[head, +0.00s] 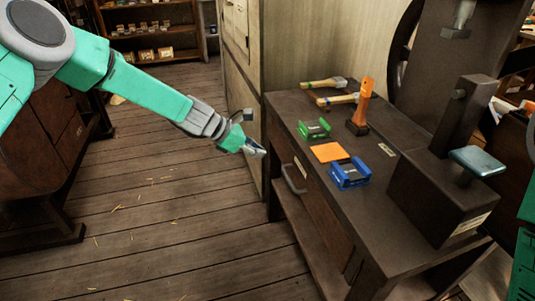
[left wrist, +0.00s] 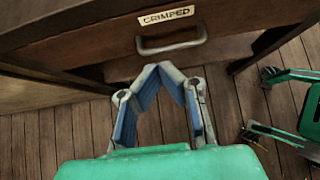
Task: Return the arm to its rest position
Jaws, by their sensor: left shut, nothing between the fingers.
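My left arm reaches in from the upper left in the head view. My left gripper (head: 257,152) hangs in the air to the left of the workbench, short of the drawer handle (head: 294,178). In the left wrist view, the gripper (left wrist: 168,68) has its fingertips together with nothing between them. The metal drawer handle also shows there (left wrist: 171,46), just beyond the fingertips, under a label reading "CRIMPED" (left wrist: 166,15). The drawer looks closed. Only a green piece of my right arm shows at the head view's right edge; its gripper is not seen.
The dark workbench (head: 290,120) carries two hammers, a green fixture (head: 314,129), an orange square (head: 328,152), a blue fixture (head: 349,172), an upright orange-handled tool (head: 361,105) and the press (head: 440,195). A dark cabinet (head: 45,150) stands left. Open plank floor lies between.

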